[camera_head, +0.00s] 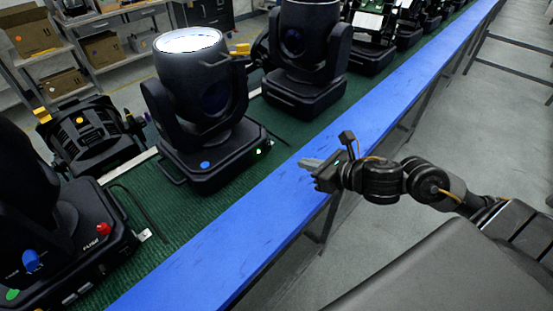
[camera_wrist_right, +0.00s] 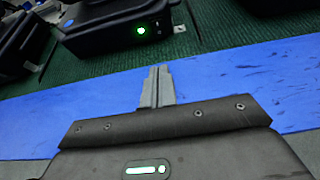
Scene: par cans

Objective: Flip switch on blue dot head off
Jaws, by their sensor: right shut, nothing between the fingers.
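The blue dot head is a black moving-head light (camera_head: 203,110) with a blue dot (camera_head: 205,165) on its base and a bright white lens on top. A small green light (camera_head: 258,152) glows at the switch area on the base's right end. In the right wrist view the base (camera_wrist_right: 110,22) is at the top, with the green light (camera_wrist_right: 141,31) and the blue dot (camera_wrist_right: 69,23). My right gripper (camera_head: 306,163) is shut and empty above the blue table edge, to the right of the base and apart from it. The switch's shape is too small to tell. My left gripper is not in view.
A blue strip (camera_head: 230,245) edges the green table top. Another black head (camera_head: 305,60) stands behind; one with red, green and blue marks (camera_head: 70,250) stands front left. A yellow-marked lamp (camera_head: 90,135) lies left. Shelves with boxes (camera_head: 30,32) stand behind. Grey floor is open at right.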

